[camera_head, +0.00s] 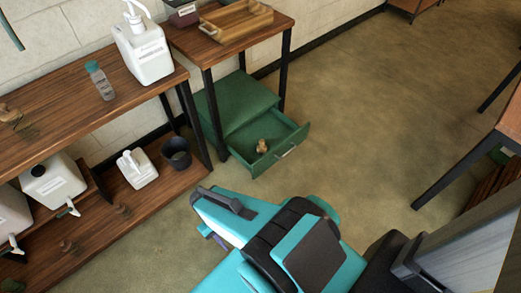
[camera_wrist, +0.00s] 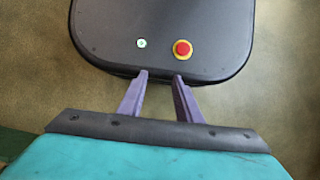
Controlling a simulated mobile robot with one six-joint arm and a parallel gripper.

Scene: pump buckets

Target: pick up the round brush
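A small brown, rounded object (camera_head: 262,146) lies in the open green drawer; it may be the round brush, but it is too small to be sure. Other small brown objects are on the lower shelf (camera_head: 122,209) and on the upper shelf at the left edge (camera_head: 10,115); I cannot tell what they are. My gripper (camera_wrist: 161,75) shows two purple fingers apart with nothing between them. In the head view it is mostly hidden behind my teal arm, with a bit of purple (camera_head: 215,239) showing, in front of and below the drawer. No brush shows in the wrist view.
The green drawer unit (camera_head: 236,103) stands under a wooden table (camera_head: 222,55) holding a wooden tray (camera_head: 236,22). A shelf (camera_head: 60,121) with white pump bottles (camera_head: 146,52) is at left, a dark bucket (camera_head: 177,153) below. Open floor (camera_head: 365,110) lies right; a table (camera_head: 511,122) stands beyond.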

